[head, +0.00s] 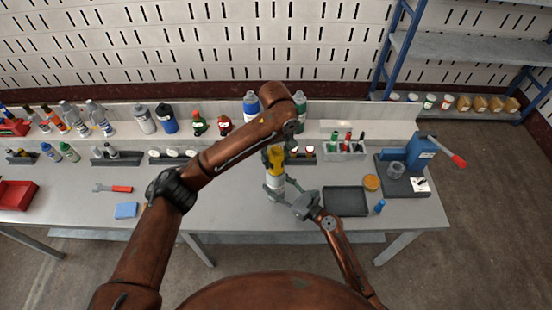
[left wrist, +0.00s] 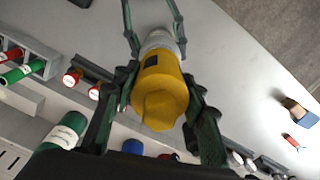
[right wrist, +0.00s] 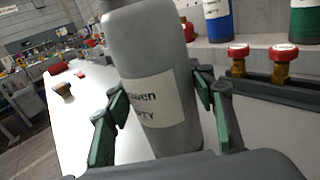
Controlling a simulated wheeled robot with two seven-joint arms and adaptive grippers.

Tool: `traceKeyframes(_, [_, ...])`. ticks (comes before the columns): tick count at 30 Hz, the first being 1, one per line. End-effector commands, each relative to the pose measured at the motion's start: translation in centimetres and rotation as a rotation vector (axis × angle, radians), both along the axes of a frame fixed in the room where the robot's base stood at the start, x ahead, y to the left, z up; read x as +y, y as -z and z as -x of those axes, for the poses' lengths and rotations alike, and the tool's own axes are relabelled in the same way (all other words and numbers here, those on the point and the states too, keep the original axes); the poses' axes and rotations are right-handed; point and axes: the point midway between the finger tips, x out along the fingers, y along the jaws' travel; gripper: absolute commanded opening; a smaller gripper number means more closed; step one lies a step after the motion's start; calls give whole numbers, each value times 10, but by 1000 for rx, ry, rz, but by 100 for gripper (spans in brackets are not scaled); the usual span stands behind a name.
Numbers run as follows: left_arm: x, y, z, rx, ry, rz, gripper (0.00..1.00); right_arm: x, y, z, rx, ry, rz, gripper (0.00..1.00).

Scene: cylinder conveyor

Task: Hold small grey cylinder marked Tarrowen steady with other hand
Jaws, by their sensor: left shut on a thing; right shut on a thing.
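The small grey cylinder (head: 275,184) stands upright above the bench front, with a yellow cap (head: 275,160) on top. In the right wrist view its grey body (right wrist: 150,60) bears a white label, partly turned away, ending in "wen" and "TY". My left gripper (head: 274,157) comes from above and is shut around the yellow cap; the cap (left wrist: 160,90) lies between its fingers in the left wrist view. My right gripper (head: 282,191) is shut on the grey body from the side. I cannot tell whether the cylinder's base touches the bench.
A dark tray (head: 345,201) lies right of the cylinder, with an orange disc (head: 371,182) and a blue press (head: 420,150) beyond. A wrench (head: 112,188) and a blue sponge (head: 126,210) lie left. Bottles and racks line the back. Bench between sponge and cylinder is clear.

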Motion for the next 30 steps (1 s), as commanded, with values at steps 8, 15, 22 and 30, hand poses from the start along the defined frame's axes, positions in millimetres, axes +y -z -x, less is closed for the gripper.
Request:
traceKeyframes(8, [1,0,-1,-2,-263,-2,5,-1,1,0,1,1,0,21])
traceKeyframes(15, [1,0,-1,-2,-272,-2,5,-1,1,0,1,1,0,21])
traceKeyframes(22, [1,0,-1,-1,-423,-2,5,-1,1,0,1,1,0,21])
traceKeyframes(30, [1,-1,-1,-2,-749,-2,5,-1,1,0,1,1,0,21])
